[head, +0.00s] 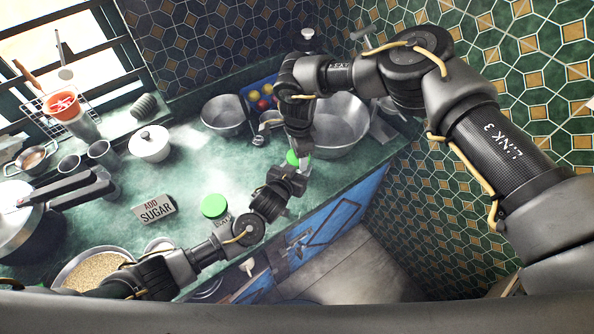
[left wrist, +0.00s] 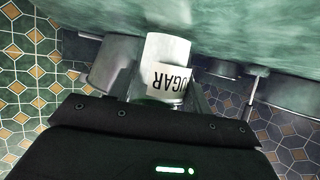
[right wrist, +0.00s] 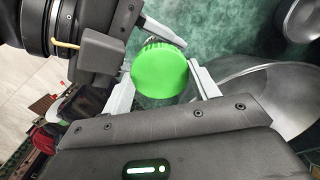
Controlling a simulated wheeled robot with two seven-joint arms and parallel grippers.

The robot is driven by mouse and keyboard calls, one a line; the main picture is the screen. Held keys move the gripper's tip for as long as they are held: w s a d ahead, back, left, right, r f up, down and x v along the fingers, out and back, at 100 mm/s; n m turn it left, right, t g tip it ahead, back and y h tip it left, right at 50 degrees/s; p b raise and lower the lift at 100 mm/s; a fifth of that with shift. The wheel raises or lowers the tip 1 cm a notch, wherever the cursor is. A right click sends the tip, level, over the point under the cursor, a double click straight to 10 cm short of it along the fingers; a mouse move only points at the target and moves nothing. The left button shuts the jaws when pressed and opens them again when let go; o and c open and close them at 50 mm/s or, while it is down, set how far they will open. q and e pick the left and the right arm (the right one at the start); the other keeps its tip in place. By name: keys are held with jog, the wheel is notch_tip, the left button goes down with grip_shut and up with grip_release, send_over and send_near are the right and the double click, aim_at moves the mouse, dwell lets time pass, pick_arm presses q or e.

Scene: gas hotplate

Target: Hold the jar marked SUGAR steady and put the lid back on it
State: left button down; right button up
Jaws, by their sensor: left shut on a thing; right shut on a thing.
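The SUGAR jar (left wrist: 166,52) is pale, with a white label that reads upside down in the left wrist view. My left gripper (head: 299,170) is shut around it; in the head view the jar is mostly hidden by the grippers. My right gripper (head: 295,153) is shut on a green round lid (right wrist: 160,72), which also shows in the head view (head: 292,158). The lid is held at the jar's top end, right by my left gripper. I cannot tell whether the lid is seated on the rim or just above it.
Another green-lidded jar (head: 214,206) and an ADD SUGAR sign (head: 154,208) stand on the green counter (head: 185,180). A large metal bowl (head: 341,124) and a pan (head: 224,115) are behind my grippers. A white lidded pot (head: 149,143) stands left. The counter's front edge is close.

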jog(key=o, duration=1.1)
jog(key=shift+r, duration=2.3)
jog(key=o, duration=0.4)
notch_tip(320, 180, up, 12)
